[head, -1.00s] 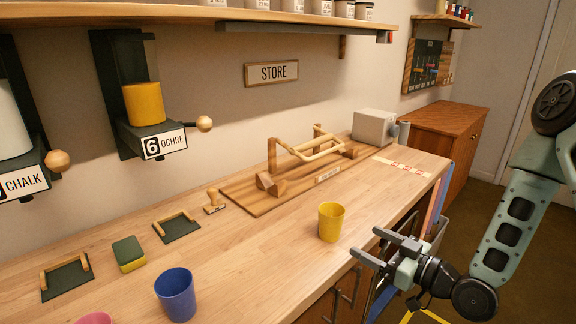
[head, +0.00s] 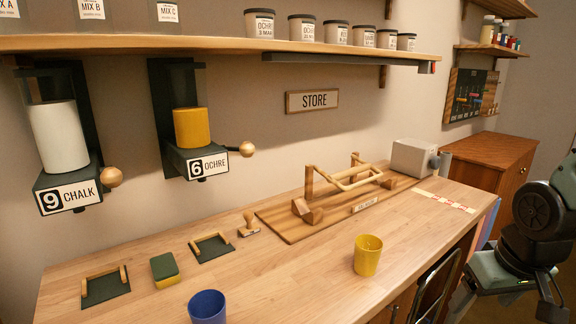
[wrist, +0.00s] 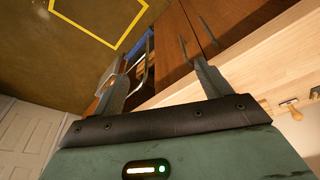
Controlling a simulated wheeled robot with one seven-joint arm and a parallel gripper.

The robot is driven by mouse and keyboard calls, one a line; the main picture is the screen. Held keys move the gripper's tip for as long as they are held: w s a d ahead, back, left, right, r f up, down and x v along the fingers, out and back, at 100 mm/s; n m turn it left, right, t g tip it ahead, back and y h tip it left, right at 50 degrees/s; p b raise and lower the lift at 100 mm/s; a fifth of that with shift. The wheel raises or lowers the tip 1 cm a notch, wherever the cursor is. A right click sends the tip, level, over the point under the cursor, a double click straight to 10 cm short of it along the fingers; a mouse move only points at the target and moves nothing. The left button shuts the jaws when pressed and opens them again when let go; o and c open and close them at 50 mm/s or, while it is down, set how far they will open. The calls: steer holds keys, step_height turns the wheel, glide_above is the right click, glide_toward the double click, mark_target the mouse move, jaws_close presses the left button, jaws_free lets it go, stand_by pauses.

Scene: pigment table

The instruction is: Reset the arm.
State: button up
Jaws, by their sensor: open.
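My arm shows at the right edge of the head view, folded beside the counter, with its gripper outside that picture. In the wrist view my gripper (wrist: 158,85) is open, its two fingers spread apart with nothing between them. Past the fingers are the brown cabinet front and the edge of the wooden counter (wrist: 262,75). In the head view a yellow cup (head: 367,256) stands upright near the counter's front edge, apart from my arm. A blue cup (head: 207,308) stands at the front left.
A wooden frame on a board (head: 290,228) and a grey box (head: 412,158) stand along the counter. Chalk (head: 60,140) and ochre (head: 192,130) dispensers hang on the wall under a shelf of jars (head: 260,24). A yellow floor outline (wrist: 125,38) lies beyond the gripper.

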steer(key=s+a+r+n+g, duration=0.1)
steer(key=s+a+n, duration=0.2)
steer(key=s+a, duration=0.4)
steer(key=s+a+r+n+g, duration=0.1)
steer(key=s+a+n+g, duration=0.1)
steer(key=s+a+n, duration=0.2)
steer(key=s+a, duration=0.3)
steer(key=a, duration=0.4)
steer(key=shift+a+r+y, duration=0.3)
steer(key=shift+r+y, duration=0.05)
steer(key=shift+y, duration=0.05)
steer(key=shift+s, duration=0.1)
